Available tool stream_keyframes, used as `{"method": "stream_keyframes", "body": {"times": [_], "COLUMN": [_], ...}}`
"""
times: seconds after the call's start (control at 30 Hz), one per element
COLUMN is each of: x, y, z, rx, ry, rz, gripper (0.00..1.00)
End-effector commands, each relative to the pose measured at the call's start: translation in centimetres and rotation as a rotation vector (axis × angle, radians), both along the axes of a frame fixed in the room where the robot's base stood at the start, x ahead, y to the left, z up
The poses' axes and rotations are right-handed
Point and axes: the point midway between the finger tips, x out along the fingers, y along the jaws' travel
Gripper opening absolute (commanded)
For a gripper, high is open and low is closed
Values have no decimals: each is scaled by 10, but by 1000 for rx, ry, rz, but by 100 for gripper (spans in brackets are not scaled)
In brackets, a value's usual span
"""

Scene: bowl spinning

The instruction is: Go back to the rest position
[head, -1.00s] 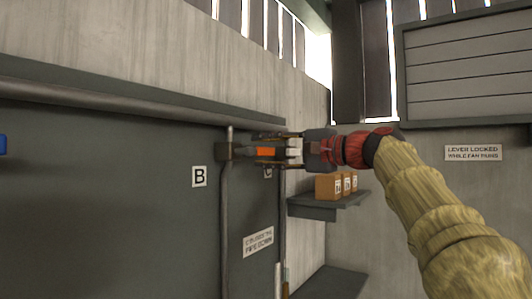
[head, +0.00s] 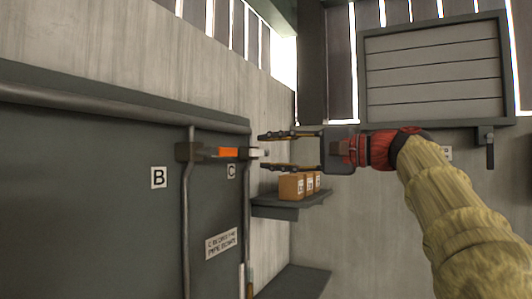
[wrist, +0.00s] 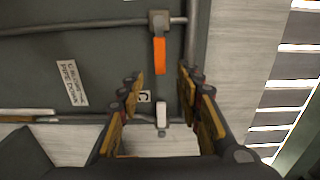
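My gripper (head: 264,151) is open and empty in the head view, its two fingers pointing left toward the dark wall panel. In the wrist view my gripper (wrist: 160,82) also shows with its fingers spread apart. An orange strip (head: 228,152) with a pale end piece (head: 250,152) sticks out from a bracket (head: 189,151) on a vertical pipe. The pale end lies close to the fingertips in the head view. The orange strip (wrist: 159,55) and the pale piece (wrist: 161,112) also show in the wrist view, with nothing gripped.
A shelf (head: 283,211) with several small brown boxes (head: 292,186) is just below my gripper. The dark panel (head: 90,200) carries labels B (head: 158,177) and C (head: 231,171). A slatted shutter (head: 435,70) and a small lever (head: 490,155) are at the right.

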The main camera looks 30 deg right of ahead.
Motion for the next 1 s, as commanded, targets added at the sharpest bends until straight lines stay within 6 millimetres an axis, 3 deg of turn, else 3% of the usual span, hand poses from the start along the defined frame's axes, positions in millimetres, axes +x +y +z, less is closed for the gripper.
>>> {"method": "stream_keyframes", "body": {"times": [0.47, 0.57, 0.67, 0.8, 1.0], "x": [0, 11, 26, 35, 13], "y": [0, -15, -39, -72, -69], "z": [0, -12, -53, -141, -281], "rx": [-10, -69, -124, -240, -469], "ry": [-8, -9, 55, 197, 394], "rz": [-2, -59, -125, -225, -259], "gripper": [35, 35, 35, 35, 35]}}
